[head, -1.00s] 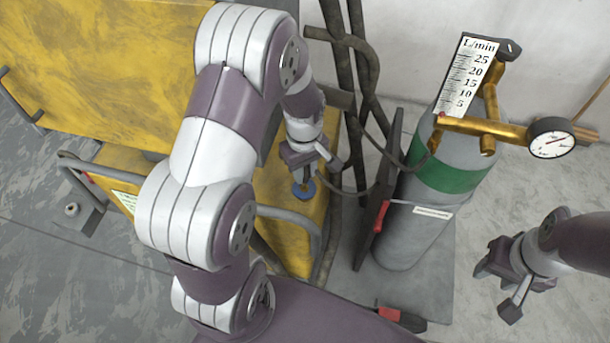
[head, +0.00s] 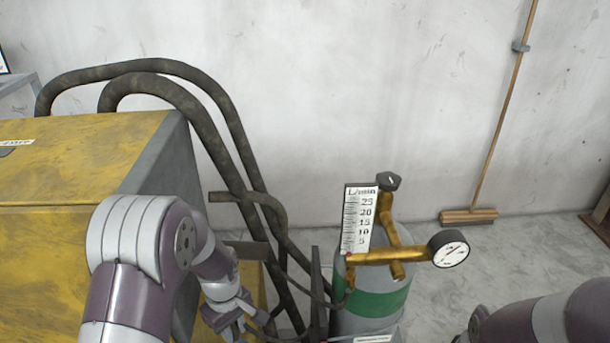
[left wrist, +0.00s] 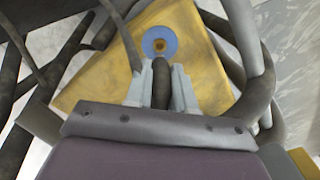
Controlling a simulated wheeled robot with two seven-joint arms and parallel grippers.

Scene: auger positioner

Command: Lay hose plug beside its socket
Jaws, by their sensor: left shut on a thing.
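My left gripper (head: 238,318) is low in the head view, beside the yellow machine. In the left wrist view its two pale fingers (left wrist: 162,88) are shut on the dark hose plug (left wrist: 161,82), whose hose runs between them. A blue ring with a brass centre, which looks like the socket (left wrist: 159,43), sits on a yellow surface just beyond the fingertips. I cannot tell the gap between plug and socket. The socket is not visible in the head view. Of my right gripper (head: 476,326), only part of the body shows at the bottom edge; its fingers are out of frame.
A grey-green gas cylinder (head: 372,300) with a brass regulator and gauge (head: 450,248) stands right of my left gripper. Thick dark hoses (head: 222,160) loop behind the yellow machine (head: 60,180). A broom (head: 468,216) leans on the back wall. Floor right of the cylinder looks clear.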

